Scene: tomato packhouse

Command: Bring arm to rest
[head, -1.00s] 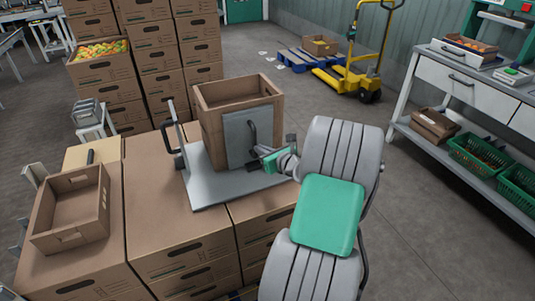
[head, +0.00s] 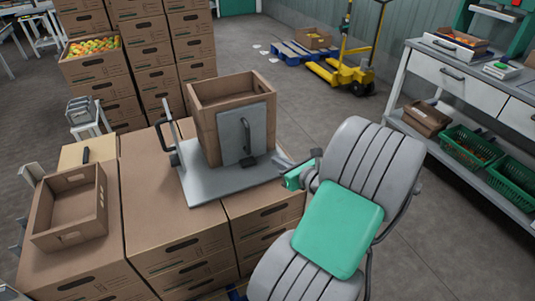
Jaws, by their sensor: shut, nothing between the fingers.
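My gripper (head: 284,171) is at the near right side of a grey metal plate (head: 207,188), mostly hidden behind my own wrist. It is shut and empty, apart from the black handle (head: 246,139) on an upright grey panel (head: 232,130). That panel stands against the near side of an open cardboard box (head: 205,110), which sits upright on the plate. My arm reaches up from the bottom of the view.
The plate lies on stacked cartons (head: 170,240). An open shallow box (head: 97,215) is on the left stack. A workbench (head: 455,95) with green crates (head: 470,147) is at right. A yellow pallet truck (head: 345,75) stands behind. The floor between is clear.

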